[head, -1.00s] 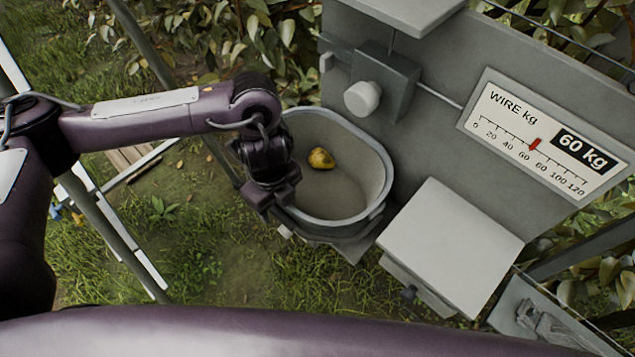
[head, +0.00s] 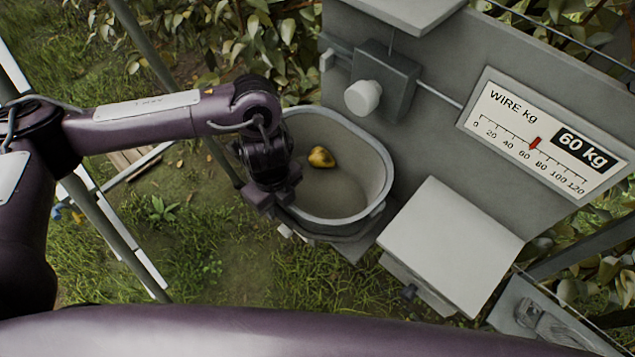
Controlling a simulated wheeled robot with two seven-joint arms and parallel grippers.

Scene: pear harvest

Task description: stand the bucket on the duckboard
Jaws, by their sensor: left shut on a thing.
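The bucket (head: 349,220) is a grey, open, oval tub beside the grey panel, upright, with one yellow-brown pear (head: 321,157) on its floor. My left gripper (head: 272,205) is at the bucket's near left rim, shut on it; its fingertips are mostly hidden by the wrist. A grey ledge shows just under the bucket; I cannot tell whether they touch. Brown wooden slats, apparently the duckboard (head: 124,160), show at the left behind my arm, mostly hidden. My right gripper is not in view.
The grey panel (head: 440,75) carries a white knob (head: 362,97) and a scale plate (head: 545,135) reading 60 kg. A pale box (head: 450,250) juts out right of the bucket. Slanting posts (head: 110,235) stand at the left. Grass below is open.

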